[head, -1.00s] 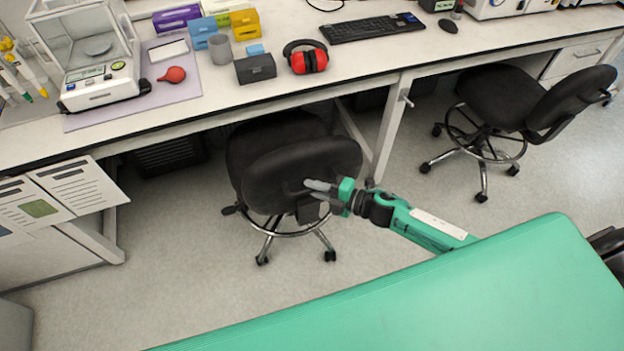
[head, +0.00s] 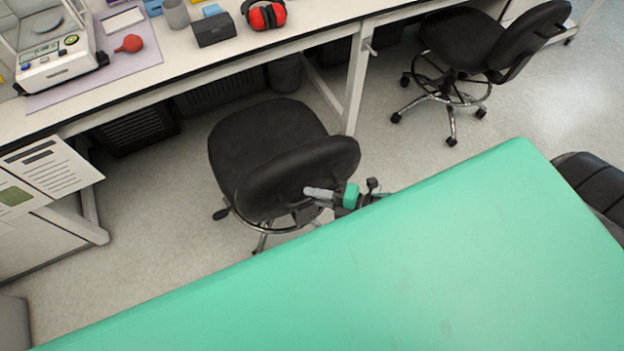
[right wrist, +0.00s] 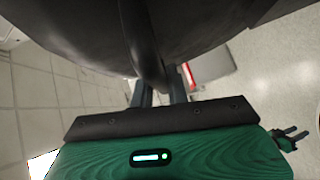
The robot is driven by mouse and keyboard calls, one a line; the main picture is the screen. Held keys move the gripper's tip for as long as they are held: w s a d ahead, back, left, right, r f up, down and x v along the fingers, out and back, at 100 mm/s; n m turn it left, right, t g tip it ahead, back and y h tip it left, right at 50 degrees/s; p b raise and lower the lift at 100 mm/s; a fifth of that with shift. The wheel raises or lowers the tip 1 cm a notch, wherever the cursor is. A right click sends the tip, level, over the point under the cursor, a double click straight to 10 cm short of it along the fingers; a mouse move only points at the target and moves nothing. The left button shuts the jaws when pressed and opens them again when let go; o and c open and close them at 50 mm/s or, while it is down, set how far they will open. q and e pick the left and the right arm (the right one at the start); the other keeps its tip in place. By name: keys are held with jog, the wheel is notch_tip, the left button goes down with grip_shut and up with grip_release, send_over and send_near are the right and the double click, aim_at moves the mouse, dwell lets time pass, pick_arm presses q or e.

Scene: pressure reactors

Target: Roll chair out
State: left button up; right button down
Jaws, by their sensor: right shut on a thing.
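A black swivel chair (head: 262,140) with a round seat stands in front of the white workbench, its backrest (head: 300,178) towards me. Its seat shows clear of the bench edge. My right gripper (head: 318,193) is at the rear of the backrest, shut on the chair. In the right wrist view the fingers (right wrist: 160,92) close around a dark bar behind the backrest (right wrist: 190,30). Part of the chair's foot ring and wheels are hidden by my green body. My left gripper does not show in the head view.
The workbench (head: 190,78) carries a balance, a grey cup, a dark box and red earmuffs. A bench leg (head: 357,80) stands right of the chair. A second black chair (head: 462,45) stands further right. Open floor lies left of the chair and between the chairs.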

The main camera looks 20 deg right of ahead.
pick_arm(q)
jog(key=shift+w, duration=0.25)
pick_arm(e)
jog(key=shift+s, duration=0.1)
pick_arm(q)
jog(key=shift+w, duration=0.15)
pick_arm(e)
jog(key=c, duration=1.4)
grip_release()
jog(key=shift+o, duration=0.2)
jog(key=shift+d, duration=0.1)
